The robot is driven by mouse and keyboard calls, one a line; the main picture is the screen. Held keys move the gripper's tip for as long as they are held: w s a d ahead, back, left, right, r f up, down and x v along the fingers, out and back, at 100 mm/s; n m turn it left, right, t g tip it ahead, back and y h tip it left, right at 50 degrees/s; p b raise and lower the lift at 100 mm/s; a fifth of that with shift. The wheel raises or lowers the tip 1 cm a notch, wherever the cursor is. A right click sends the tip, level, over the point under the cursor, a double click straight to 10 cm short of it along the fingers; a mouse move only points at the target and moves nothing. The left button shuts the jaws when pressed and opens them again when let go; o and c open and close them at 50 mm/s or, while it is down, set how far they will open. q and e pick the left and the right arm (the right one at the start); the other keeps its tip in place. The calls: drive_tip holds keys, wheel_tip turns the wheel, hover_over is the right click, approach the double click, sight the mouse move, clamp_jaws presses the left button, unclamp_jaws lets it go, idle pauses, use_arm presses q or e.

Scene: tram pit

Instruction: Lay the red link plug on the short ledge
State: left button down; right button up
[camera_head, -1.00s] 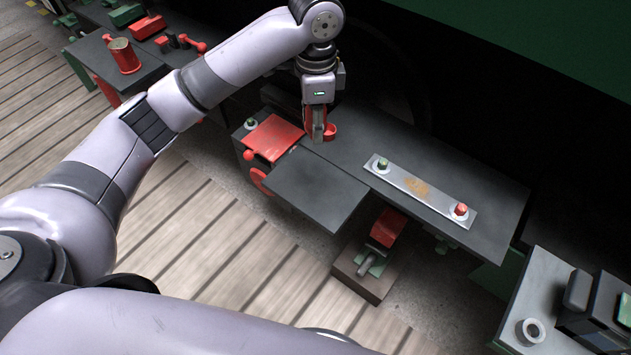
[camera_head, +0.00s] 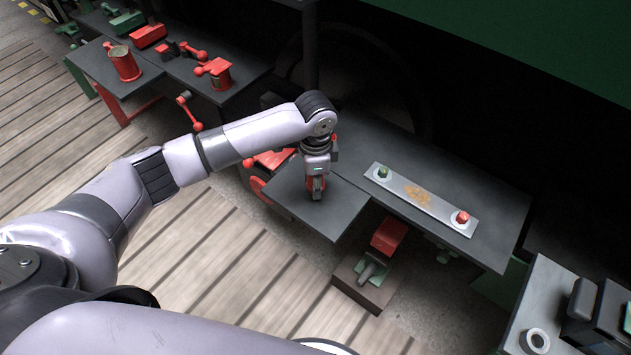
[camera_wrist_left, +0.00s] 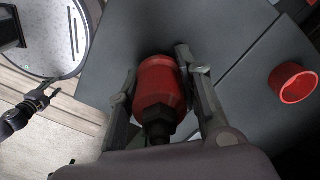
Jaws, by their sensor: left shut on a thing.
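The red link plug (camera_wrist_left: 158,84) is between the fingers of my left gripper (camera_wrist_left: 158,78), shut on it. It is a red cylinder with a dark hex part toward the wrist. In the head view, my left gripper (camera_head: 317,195) points down over the short ledge (camera_head: 338,218), a dark grey flap at the front of the bench. The plug's red shows between the fingers there. I cannot tell whether it touches the ledge. My right gripper (camera_wrist_left: 42,98) shows at the left of the wrist view, black with its fingers spread, off the ledge.
A red ring (camera_wrist_left: 293,83) stands on the bench beyond the ledge seam. A metal plate (camera_head: 420,200) with green and red knobs lies to the right. A red-topped block (camera_head: 388,236) sits below the ledge. A red box (camera_head: 272,158) is behind my arm. The ledge's right part is bare.

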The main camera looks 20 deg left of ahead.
use_arm(q)
drive_tip(key=shift+f, duration=0.15)
drive_tip(key=c, duration=1.2)
unclamp_jaws()
drive_tip(key=shift+o, duration=0.2)
wheel_tip(320, 180, up, 12)
drive_tip(key=shift+r+p, duration=0.1)
drive_tip(key=shift+p, duration=0.2)
